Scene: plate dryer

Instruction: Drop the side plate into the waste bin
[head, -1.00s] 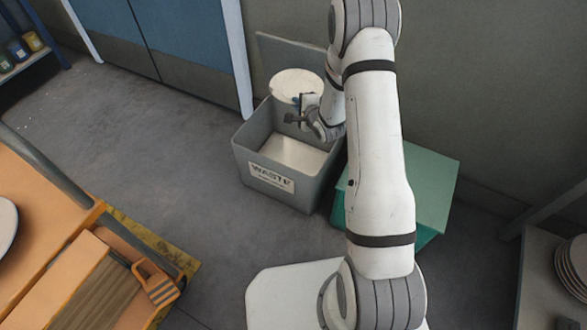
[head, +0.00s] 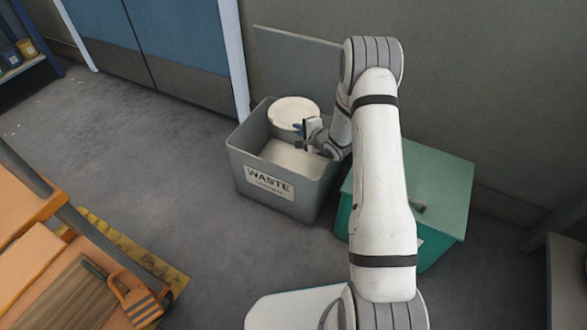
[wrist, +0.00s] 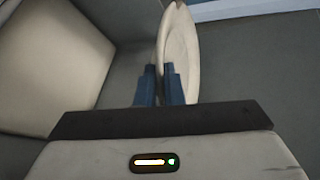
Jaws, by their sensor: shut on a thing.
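The side plate (head: 294,113) is a round, pale cream plate at the back of the waste bin's opening in the head view. My gripper (head: 302,130) is shut on its near edge. In the wrist view the plate (wrist: 180,48) stands nearly edge-on between the blue fingertips of my gripper (wrist: 160,85). The waste bin (head: 234,165) is a grey open box with a "WASTE" label on its front. Its pale inside floor also shows at the left of the wrist view. I cannot tell exactly how far the plate is below or above the rim.
A teal lidded bin (head: 440,185) stands right of the waste bin, partly behind my arm. The grey wall and blue cabinet doors (head: 180,50) are behind. An orange cart (head: 30,260) is at lower left. The floor (head: 150,160) between is clear.

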